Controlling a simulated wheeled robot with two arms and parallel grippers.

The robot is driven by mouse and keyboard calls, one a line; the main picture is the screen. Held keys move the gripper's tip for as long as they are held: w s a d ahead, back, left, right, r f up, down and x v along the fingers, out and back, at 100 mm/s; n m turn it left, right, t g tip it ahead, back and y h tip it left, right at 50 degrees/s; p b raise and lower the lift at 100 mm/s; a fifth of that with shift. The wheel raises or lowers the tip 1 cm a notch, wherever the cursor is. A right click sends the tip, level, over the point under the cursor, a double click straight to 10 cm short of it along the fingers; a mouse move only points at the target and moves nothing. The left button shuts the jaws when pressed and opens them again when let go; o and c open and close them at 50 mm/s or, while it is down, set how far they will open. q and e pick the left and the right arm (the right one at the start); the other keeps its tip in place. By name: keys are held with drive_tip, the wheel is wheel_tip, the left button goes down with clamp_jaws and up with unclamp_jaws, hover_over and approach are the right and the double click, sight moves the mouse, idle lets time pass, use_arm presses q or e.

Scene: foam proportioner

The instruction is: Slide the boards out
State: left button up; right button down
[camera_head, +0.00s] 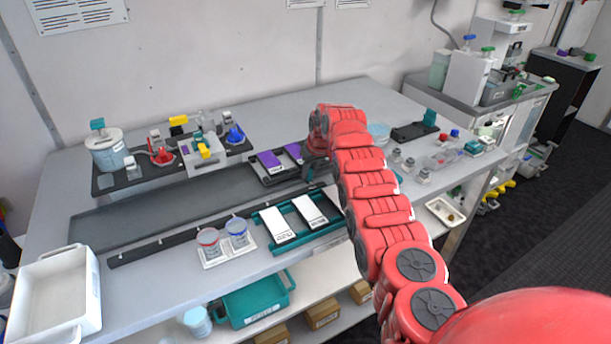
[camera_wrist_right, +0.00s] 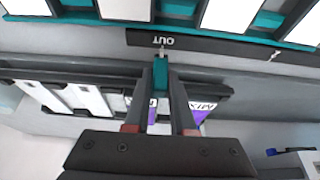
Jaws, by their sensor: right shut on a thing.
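My right gripper (camera_head: 318,172) reaches over the bench. In the wrist view it (camera_wrist_right: 160,84) is shut on a small teal handle (camera_wrist_right: 160,72), beside a dark strip marked OUT (camera_wrist_right: 200,45). Two white boards (camera_head: 278,225) (camera_head: 310,211) lie in a teal rack (camera_head: 277,247) at the bench's front. Behind, a dark tray (camera_head: 258,176) holds boards with purple faces (camera_head: 270,160) (camera_head: 293,151); my gripper and arm partly hide this area. White boards (camera_wrist_right: 125,9) and purple-marked boards (camera_wrist_right: 202,108) also show in the wrist view. My left gripper is not in view.
A long dark rail (camera_head: 180,238) crosses the bench (camera_head: 120,275). Two small cups on a white holder (camera_head: 226,254) stand left of the teal rack. A white bin (camera_head: 62,290) stands at left, and a tray of valves and bottles (camera_head: 130,183) behind.

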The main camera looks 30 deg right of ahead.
drive_tip(key=shift+d+r, duration=0.1)
drive_tip(key=shift+d, duration=0.15)
drive_tip(key=c, duration=1)
unclamp_jaws()
drive_tip(key=shift+o, duration=1.2)
drive_tip(key=shift+d, duration=0.1)
